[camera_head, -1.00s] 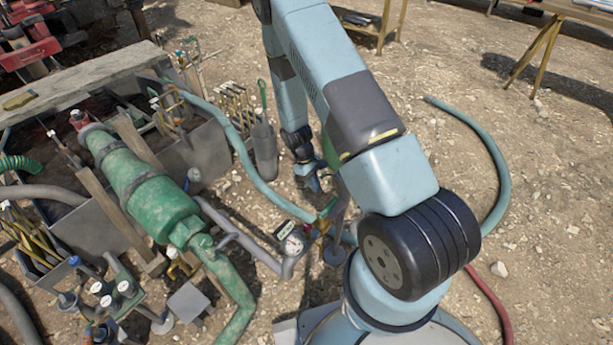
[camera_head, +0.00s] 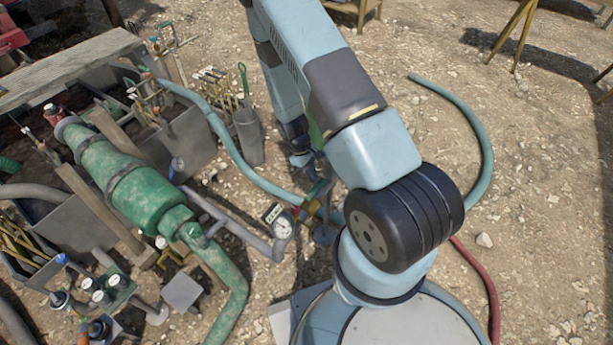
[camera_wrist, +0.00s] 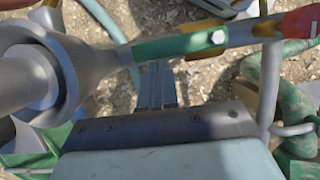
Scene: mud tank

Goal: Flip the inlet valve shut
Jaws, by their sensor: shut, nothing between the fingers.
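The inlet valve is most likely the small fitting with a green lever (camera_head: 319,189) and red and brass-coloured parts, on the pipework just left of my arm's base. In the wrist view a green lever (camera_wrist: 178,47) with a pale bolt crosses the upper middle, and a red piece (camera_wrist: 300,22) shows at the right. My gripper (camera_wrist: 157,68) is shut and empty, its fingertips just below the green lever in that picture. I cannot tell whether they touch it. In the head view my gripper (camera_head: 303,158) hangs just above the fitting, partly behind my arm.
A teal hose (camera_head: 232,150) runs behind. A large green pump body (camera_head: 130,180) and pipes crowd the left. A grey bucket (camera_head: 248,138) stands behind the hose. Gravel at the right is mostly open.

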